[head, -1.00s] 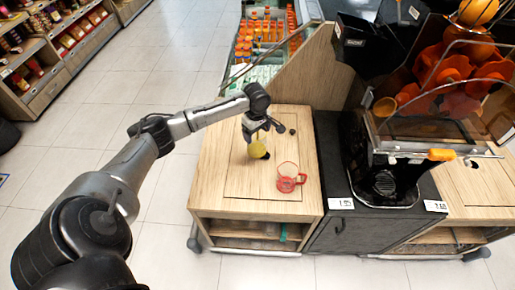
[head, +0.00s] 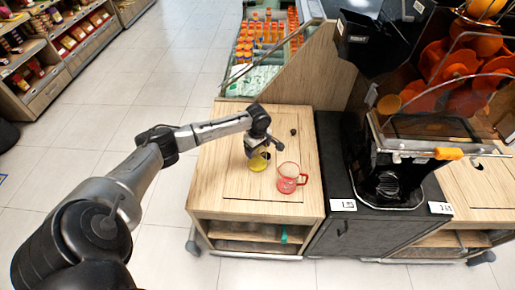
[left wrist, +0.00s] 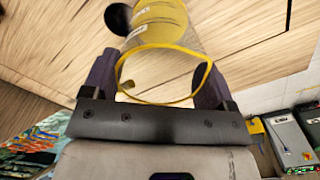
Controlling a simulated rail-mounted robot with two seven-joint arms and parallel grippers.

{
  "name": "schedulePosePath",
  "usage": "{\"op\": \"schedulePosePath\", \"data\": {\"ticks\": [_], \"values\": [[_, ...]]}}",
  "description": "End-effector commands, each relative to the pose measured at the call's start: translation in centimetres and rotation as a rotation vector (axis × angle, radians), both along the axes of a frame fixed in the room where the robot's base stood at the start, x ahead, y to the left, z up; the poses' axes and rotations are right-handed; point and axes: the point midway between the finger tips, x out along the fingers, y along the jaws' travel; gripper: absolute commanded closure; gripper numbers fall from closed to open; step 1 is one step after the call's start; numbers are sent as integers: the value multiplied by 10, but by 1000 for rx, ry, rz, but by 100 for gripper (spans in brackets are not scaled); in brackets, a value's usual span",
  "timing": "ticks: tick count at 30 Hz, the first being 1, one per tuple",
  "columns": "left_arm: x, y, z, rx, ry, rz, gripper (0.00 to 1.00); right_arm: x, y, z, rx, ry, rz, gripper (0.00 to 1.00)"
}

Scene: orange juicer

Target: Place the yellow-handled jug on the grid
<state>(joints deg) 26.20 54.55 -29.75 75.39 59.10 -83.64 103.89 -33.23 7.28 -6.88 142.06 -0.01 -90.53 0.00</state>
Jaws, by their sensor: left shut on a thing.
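The yellow-handled jug (head: 258,163) is at the wooden counter, below my left gripper (head: 257,148) in the head view. The gripper is shut on the jug. Whether the jug touches the counter is unclear. The grid (head: 388,190) is the dark slotted plate at the juicer's base, to the right. My right gripper is not in view.
A clear jug with a red base and handle (head: 290,180) stands just right of the yellow one on the wooden counter (head: 225,190). A small dark knob (head: 293,132) is behind it. The juicer (head: 400,150) has an orange-handled bar in front above the grid.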

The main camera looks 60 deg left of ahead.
Motion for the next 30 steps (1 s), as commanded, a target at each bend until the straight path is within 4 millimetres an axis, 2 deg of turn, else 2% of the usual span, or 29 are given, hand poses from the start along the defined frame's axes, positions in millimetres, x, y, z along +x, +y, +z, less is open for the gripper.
{"op": "schedulePosePath", "data": {"ticks": [7, 8, 13, 23, 30], "values": [[0, 0, -3, -1, 1, 2, 59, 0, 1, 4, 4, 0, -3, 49], [0, 0, -3, 0, 0, 1, 18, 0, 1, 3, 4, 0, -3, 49], [0, 0, -3, 0, 0, 1, 2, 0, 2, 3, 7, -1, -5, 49], [0, 0, 0, 1, -2, -1, 0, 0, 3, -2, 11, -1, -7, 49], [0, 1, 41, 1, -2, 0, 0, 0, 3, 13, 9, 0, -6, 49]]}}
